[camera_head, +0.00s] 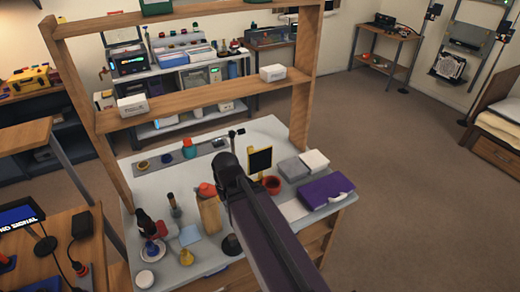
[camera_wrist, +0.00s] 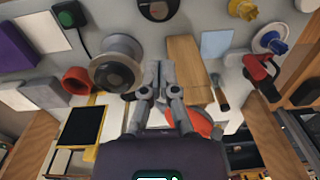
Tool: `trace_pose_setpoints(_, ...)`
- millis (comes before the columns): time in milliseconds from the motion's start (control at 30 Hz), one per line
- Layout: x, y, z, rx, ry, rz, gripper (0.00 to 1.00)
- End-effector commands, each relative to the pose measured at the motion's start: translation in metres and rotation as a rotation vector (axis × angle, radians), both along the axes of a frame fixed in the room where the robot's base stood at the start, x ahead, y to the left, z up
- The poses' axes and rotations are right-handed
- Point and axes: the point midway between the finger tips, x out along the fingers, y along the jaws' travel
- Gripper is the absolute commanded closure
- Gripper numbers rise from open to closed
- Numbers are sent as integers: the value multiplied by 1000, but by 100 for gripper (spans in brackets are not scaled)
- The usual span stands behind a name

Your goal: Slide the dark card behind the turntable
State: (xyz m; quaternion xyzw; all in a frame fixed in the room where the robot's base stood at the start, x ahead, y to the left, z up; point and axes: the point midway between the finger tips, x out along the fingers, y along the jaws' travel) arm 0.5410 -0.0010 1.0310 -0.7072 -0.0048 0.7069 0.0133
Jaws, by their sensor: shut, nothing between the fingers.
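The dark card (camera_head: 261,160) is a black panel with a yellow edging, standing at the back right of the bench. In the wrist view the dark card (camera_wrist: 80,125) shows at the lower left. A round grey piece with a wide rim (camera_wrist: 117,62), possibly the turntable, stands nearer the picture's middle; my arm hides it in the head view. My gripper (camera_wrist: 160,75) is shut and empty, to the right of the round piece and apart from the card. My wrist hides its fingers in the head view.
A red pot (camera_head: 271,185) stands close to the card, with a purple case (camera_head: 326,192) and a grey box (camera_head: 293,168) to the right. A wooden block (camera_head: 209,213) and an orange object (camera_head: 207,190) stand left of my arm. The shelf frame (camera_head: 301,110) rises behind the bench.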

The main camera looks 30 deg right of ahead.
Motion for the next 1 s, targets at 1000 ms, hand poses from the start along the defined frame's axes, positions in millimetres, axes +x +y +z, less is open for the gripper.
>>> trace_pose_setpoints(1000, 165, -172, -51, 1019, -283, -451, 100)
